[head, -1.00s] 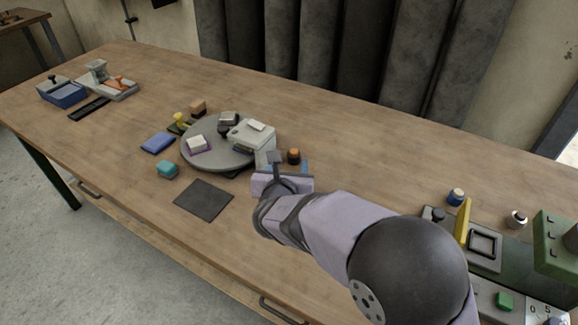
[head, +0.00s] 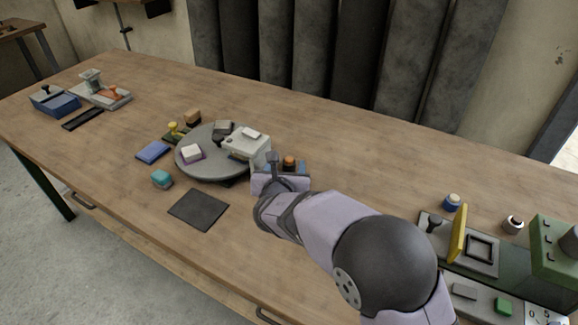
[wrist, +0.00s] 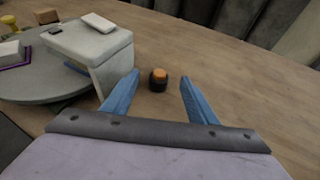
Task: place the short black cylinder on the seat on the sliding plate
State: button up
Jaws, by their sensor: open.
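A short black cylinder with an orange top (wrist: 158,80) stands upright on the table, right of the round turntable; it also shows in the head view (head: 289,162), partly hidden behind my gripper. My gripper (wrist: 160,75) is open and empty. In the wrist view its two blue fingers lie left and right of the cylinder, which appears between and just beyond the tips; I cannot tell how near it is. At the right of the head view is a grey plate (head: 432,246) with a raised square frame (head: 479,249), which looks like the seat on the sliding plate.
The grey turntable (head: 208,172) carries a white block-like device (head: 247,145) close to my left finger. A yellow upright flap (head: 458,232) stands beside the square frame, near a green machine (head: 556,250).

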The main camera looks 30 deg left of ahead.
aim_at(289, 160)
jog(key=shift+x, duration=1)
jog(key=shift+w, duration=0.1)
jog(key=shift+f+p+x, duration=0.15)
jog(key=shift+p+x, duration=0.2)
jog(key=shift+x, duration=0.9)
jog(key=shift+f+p+x, duration=0.15)
jog(key=shift+p+x, duration=0.2)
jog(key=shift+x, duration=0.95)
jog(key=shift+c, duration=0.4)
grip_shut()
jog(key=shift+r, duration=0.15)
notch_tip(289, 160, up, 10)
jog(key=shift+f+p, duration=0.1)
jog(key=shift+p, duration=0.6)
